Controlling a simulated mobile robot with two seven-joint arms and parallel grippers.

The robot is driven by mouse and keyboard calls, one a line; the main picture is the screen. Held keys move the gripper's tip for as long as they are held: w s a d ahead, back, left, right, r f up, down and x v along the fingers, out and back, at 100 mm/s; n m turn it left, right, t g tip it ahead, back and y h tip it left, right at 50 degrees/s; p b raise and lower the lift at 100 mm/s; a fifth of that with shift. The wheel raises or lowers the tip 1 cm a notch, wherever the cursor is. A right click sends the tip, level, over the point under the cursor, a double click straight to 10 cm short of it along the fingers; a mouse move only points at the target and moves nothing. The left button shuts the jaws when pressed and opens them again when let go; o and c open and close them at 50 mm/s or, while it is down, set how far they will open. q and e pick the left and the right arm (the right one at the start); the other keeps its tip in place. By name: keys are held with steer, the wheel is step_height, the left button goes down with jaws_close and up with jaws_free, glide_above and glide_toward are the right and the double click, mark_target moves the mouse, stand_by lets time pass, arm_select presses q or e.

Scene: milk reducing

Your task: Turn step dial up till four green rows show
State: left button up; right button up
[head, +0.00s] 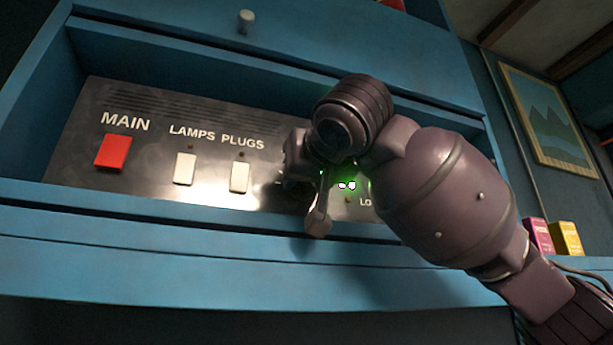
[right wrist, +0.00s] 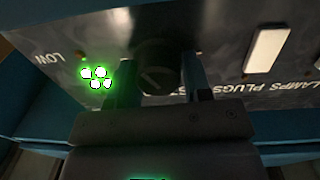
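The step dial (right wrist: 157,68) is a dark round knob on the dark panel, seen in the right wrist view between the two fingers of my right gripper (right wrist: 160,80). One finger is on each side of it; I cannot tell whether they press on it. In the head view the right gripper (head: 308,188) covers the dial. Green lights (right wrist: 97,78) glow beside the dial, two short rows of white-green dots in the right wrist view. They show partly in the head view (head: 346,185), past the gripper. My left gripper is not in view.
The panel (head: 130,185) sits recessed in a blue cabinet (head: 150,250) with a ledge below. Left of the dial are a red MAIN switch (head: 113,152) and white LAMPS (head: 185,169) and PLUGS (head: 239,177) switches. Small boxes (head: 565,238) stand at the right.

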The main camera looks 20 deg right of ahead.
steer(key=shift+d, duration=0.1)
steer(key=shift+c, duration=0.2)
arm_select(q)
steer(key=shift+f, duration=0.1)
arm_select(e)
steer(key=shift+f+m+b, duration=0.1)
steer(key=shift+m+b, duration=0.3)
steer(key=shift+b, duration=0.3)
steer(key=shift+f+m+b, duration=0.1)
steer(key=shift+m+b, duration=0.8)
steer(key=shift+b, duration=0.3)
steer(key=shift+m+b, duration=0.75)
steer(key=shift+m, duration=0.15)
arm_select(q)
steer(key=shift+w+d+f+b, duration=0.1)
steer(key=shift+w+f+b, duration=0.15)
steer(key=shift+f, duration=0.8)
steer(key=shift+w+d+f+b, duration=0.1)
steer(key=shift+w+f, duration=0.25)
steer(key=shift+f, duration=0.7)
arm_select(e)
steer(key=shift+r+m, duration=0.25)
steer(key=shift+m, duration=0.45)
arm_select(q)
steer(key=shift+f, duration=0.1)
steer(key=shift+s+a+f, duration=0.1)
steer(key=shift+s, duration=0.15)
